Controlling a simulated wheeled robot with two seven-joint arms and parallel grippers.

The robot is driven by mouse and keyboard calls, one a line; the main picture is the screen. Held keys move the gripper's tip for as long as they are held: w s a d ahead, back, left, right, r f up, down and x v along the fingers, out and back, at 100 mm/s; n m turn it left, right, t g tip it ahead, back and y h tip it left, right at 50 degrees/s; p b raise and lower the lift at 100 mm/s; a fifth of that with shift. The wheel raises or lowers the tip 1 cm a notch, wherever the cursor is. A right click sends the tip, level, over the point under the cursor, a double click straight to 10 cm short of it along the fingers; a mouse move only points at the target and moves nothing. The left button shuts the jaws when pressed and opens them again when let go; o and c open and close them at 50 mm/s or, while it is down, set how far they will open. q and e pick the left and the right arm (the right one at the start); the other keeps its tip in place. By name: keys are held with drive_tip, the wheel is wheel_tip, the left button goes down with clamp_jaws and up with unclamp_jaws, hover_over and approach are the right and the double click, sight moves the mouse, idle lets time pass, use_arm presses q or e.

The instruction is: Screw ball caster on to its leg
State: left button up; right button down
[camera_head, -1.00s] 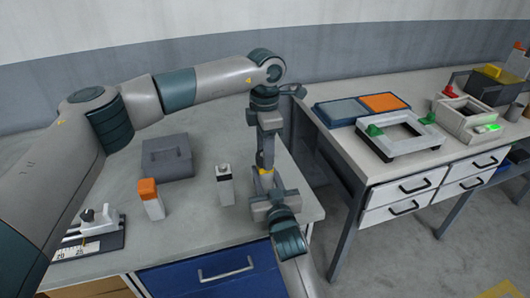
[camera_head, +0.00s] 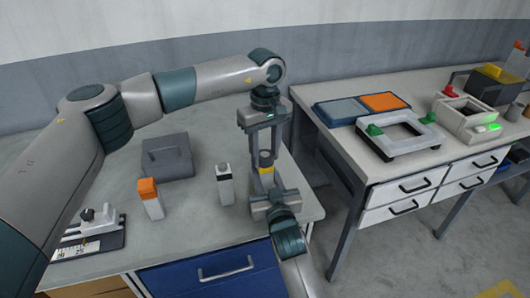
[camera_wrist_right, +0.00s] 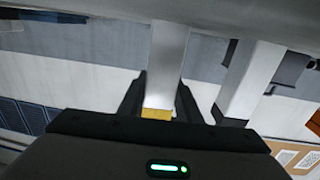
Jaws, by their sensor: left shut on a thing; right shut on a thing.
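In the head view my left gripper (camera_head: 264,152) points down with its two fingers apart around the ball caster. The caster (camera_head: 266,158) is a small grey-dark piece, mostly hidden between the fingers. Just below it is a leg with a yellow part (camera_head: 266,171). My right gripper (camera_head: 267,184) comes from below and is shut on the leg, over the front right of the near table. In the right wrist view the yellow part (camera_wrist_right: 157,113) shows between the dark right fingers. Two pale upright bars show there; I cannot tell whether they are my left fingers. Thread contact is hidden.
On the near table (camera_head: 195,231) stand an orange-topped block (camera_head: 150,200), a black-topped block (camera_head: 224,185), a grey case (camera_head: 167,157) and a small device on a dark plate (camera_head: 98,219). The right bench holds a frame (camera_head: 425,145) and coloured trays (camera_head: 384,102).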

use_arm(q)
drive_tip(key=o, duration=1.2)
drive_tip(key=shift+o, duration=0.2)
drive_tip(key=shift+r, duration=0.15)
wheel_tip(320, 180, up, 12)
use_arm(e)
drive_tip(key=c, duration=1.2)
unclamp_jaws()
drive_tip(key=shift+s, duration=0.1)
